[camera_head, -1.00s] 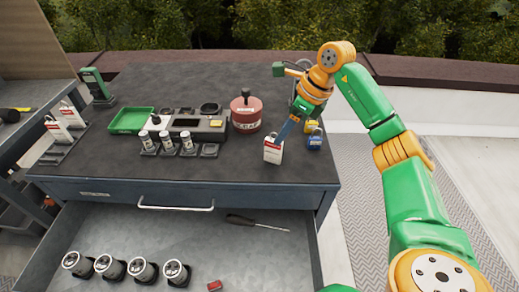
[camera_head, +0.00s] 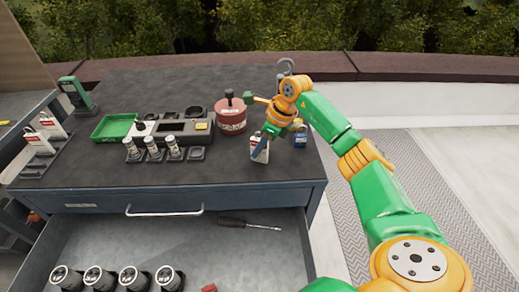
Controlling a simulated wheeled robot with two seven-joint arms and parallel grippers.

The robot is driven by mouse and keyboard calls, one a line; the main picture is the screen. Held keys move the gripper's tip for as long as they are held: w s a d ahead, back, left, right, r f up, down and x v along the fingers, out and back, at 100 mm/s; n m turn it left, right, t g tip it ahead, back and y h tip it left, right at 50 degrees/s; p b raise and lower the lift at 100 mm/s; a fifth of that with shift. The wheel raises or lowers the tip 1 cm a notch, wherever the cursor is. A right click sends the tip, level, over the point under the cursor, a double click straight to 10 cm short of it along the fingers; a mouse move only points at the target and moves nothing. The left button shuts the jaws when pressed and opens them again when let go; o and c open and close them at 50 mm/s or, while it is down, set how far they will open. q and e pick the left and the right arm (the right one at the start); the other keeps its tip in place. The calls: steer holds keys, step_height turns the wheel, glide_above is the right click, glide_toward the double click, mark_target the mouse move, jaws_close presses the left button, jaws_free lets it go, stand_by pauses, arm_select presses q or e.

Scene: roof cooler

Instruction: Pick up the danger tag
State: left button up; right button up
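A white tag with a red band (camera_head: 260,151), which looks like the danger tag, stands slightly tilted near the right front of the dark worktop (camera_head: 110,178). My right gripper (camera_head: 267,133) points down at its upper edge. The fingers are small and partly hidden by the orange wrist, so I cannot tell whether they are closed on the tag. Two similar red-and-white tags stand in a rack at the left, one nearer (camera_head: 38,142) and one farther (camera_head: 52,128). My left gripper is not in view.
A blue padlock (camera_head: 300,138) stands right of the tag, a red canister (camera_head: 231,118) behind left. A green tray (camera_head: 114,128) and a grey holder (camera_head: 172,131) are farther left. The open drawer (camera_head: 190,250) holds a screwdriver (camera_head: 249,223) and several round gauges. Worktop front is clear.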

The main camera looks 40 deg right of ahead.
jaws_close()
